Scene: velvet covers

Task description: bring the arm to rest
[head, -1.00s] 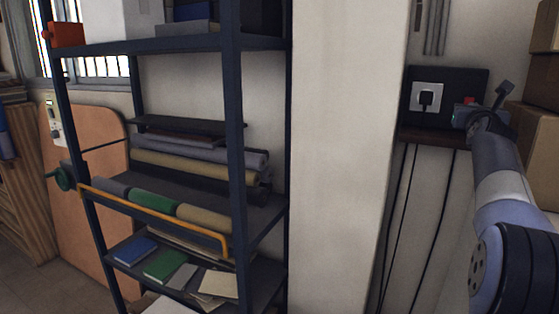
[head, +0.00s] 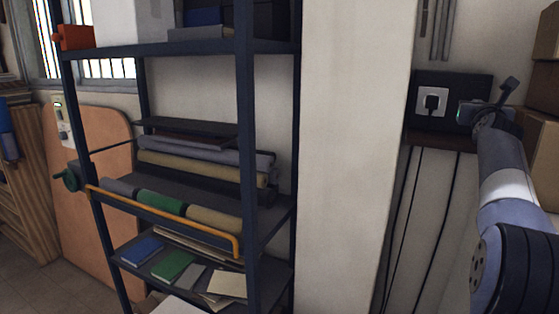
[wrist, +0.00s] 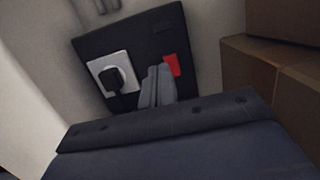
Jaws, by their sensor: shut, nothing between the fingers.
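My arm is raised at the right of the head view, in front of a wall corner. My gripper (head: 468,112) is at its upper end, seen small and from behind, in front of a dark wall panel (head: 425,92). In the wrist view my gripper's two grey fingers (wrist: 158,86) are together with nothing between them. Behind them the panel (wrist: 140,30) shows a white socket with a black plug (wrist: 115,79) and a red patch (wrist: 172,65). I cannot tell how far the fingers are from the panel.
A dark metal shelf rack (head: 247,150) holds fabric rolls (head: 215,220) and books (head: 172,266) at the left. A pale pillar (head: 355,150) stands between rack and arm. Cardboard boxes (head: 541,85) are stacked close at the right. Cables hang below a brown ledge (head: 440,139).

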